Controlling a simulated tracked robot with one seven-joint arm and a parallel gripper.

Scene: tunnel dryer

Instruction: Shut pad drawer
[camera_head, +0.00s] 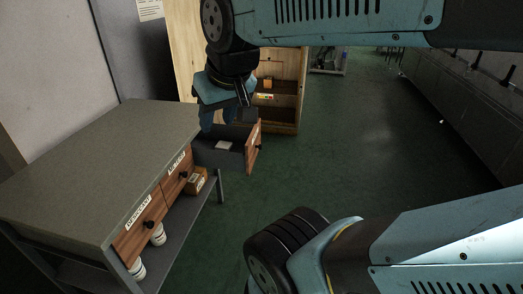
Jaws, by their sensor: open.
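The open drawer (253,150) sticks out from the far end of the grey-topped bench. It has a wooden front with a dark knob and a dark grey box. A small pale item (223,146) lies inside it. Any label on its front is too small to read. My gripper (218,122) is open and points down over the far side of the drawer, behind its front. Its fingertips are partly hidden, and I cannot tell whether they touch the drawer.
The bench (105,155) has two shut drawers, one labelled desiccant (137,222). Below, a shelf holds a cardboard box (196,182) and white containers (137,268). A wooden cabinet (285,92) stands behind the open drawer.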

